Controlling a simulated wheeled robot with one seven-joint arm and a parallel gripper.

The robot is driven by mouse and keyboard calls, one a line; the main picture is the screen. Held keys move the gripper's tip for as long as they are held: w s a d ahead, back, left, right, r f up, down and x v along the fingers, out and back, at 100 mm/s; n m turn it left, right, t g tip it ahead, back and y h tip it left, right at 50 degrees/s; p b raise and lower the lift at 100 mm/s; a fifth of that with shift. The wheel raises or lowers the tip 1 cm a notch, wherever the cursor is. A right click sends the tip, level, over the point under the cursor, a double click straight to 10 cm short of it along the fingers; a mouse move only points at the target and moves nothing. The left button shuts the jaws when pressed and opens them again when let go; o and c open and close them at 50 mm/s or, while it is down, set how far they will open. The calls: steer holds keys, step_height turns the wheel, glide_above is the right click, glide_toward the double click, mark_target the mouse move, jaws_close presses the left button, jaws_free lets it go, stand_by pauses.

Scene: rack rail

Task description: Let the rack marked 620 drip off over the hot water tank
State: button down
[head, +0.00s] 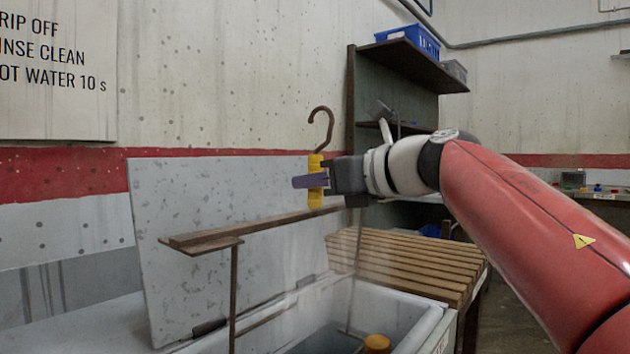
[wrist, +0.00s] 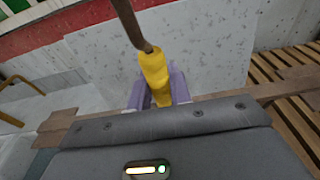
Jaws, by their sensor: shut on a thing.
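My gripper (head: 314,181), with purple fingers, is shut on the yellow grip (head: 315,192) of a rack. A brown hook (head: 321,125) rises from the top of this grip. The grip and hook also show in the wrist view, with the yellow grip (wrist: 155,75) between the fingers. The grip is upright, close to a brown rail (head: 265,226) above an open white tank (head: 425,325). I cannot tell whether it touches the rail. No 620 mark is readable, and the rack's lower part cannot be made out. Faint steam shows over the tank.
The grey lid (head: 190,280) stands open behind the rail. A slatted wooden bench (head: 410,258) adjoins the tank on the right. An orange cylinder (head: 377,343) shows at the tank's front. A wall sign (head: 55,65) mentions drip off and hot water 10 s. Shelves (head: 410,65) stand behind my arm.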

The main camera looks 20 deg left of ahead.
step_height(320, 180, up, 11)
steer(key=p, duration=0.8)
steer(key=shift+f+p, duration=0.15)
steer(key=shift+p, duration=0.2)
steer(key=shift+r+b, duration=0.35)
steer(key=shift+r, duration=0.7)
steer(key=shift+d, duration=0.1)
stand_by(2.9)
